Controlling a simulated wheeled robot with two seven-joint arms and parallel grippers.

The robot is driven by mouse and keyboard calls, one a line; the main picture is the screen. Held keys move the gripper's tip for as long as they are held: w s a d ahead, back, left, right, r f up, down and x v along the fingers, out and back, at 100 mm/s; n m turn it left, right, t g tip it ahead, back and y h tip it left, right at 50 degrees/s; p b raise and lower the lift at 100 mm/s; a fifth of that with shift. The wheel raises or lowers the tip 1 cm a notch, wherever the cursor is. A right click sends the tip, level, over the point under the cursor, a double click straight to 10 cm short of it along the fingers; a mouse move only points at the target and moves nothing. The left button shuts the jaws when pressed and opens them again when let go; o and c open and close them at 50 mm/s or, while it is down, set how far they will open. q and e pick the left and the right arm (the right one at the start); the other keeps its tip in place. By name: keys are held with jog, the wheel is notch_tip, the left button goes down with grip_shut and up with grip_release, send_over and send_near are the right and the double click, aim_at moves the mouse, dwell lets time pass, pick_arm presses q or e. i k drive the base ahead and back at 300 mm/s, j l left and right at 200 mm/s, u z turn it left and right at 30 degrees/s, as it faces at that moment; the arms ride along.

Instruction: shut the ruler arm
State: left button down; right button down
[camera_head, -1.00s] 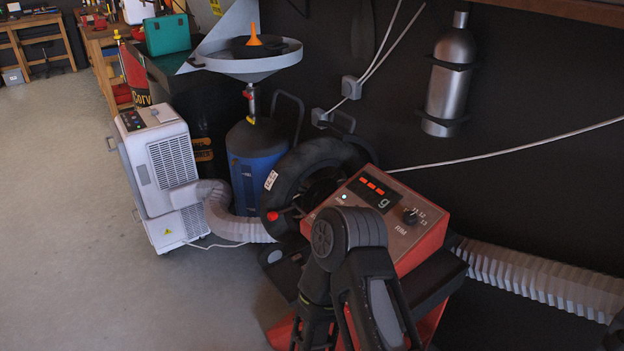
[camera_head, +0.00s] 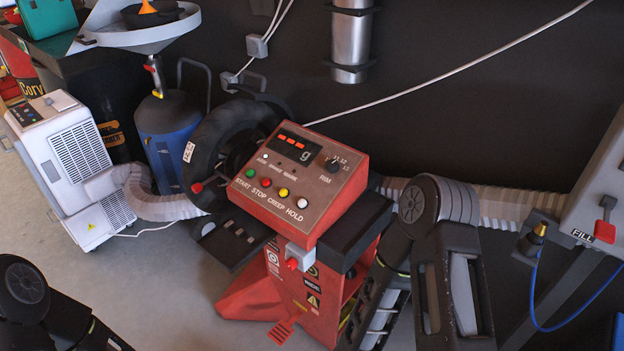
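The red wheel-balancing machine (camera_head: 300,205) stands in the middle, with a display, colored buttons and a knob on its sloped panel. A black tire (camera_head: 205,150) is mounted at its left side. A thin rod with a red tip (camera_head: 198,187) shows in front of the tire; it may be the ruler arm, but I cannot tell for sure. A grey box with a red knob (camera_head: 295,258) sits under the panel's front edge. Links of my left arm show at the lower left and of my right arm at the lower right. Neither gripper is in view.
A white dehumidifier-like unit (camera_head: 75,165) and a blue tank (camera_head: 170,135) stand at the left. A pale ribbed hose (camera_head: 500,206) runs behind the machine. A grey unit labelled FILL (camera_head: 592,205) is at the right. Floor (camera_head: 165,290) is clear in front of the machine.

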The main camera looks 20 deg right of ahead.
aim_at(196, 188)
jog(key=i+z, duration=0.2)
jog(key=z, duration=0.15)
jog(key=i+z, duration=0.2)
jog(key=z, duration=0.15)
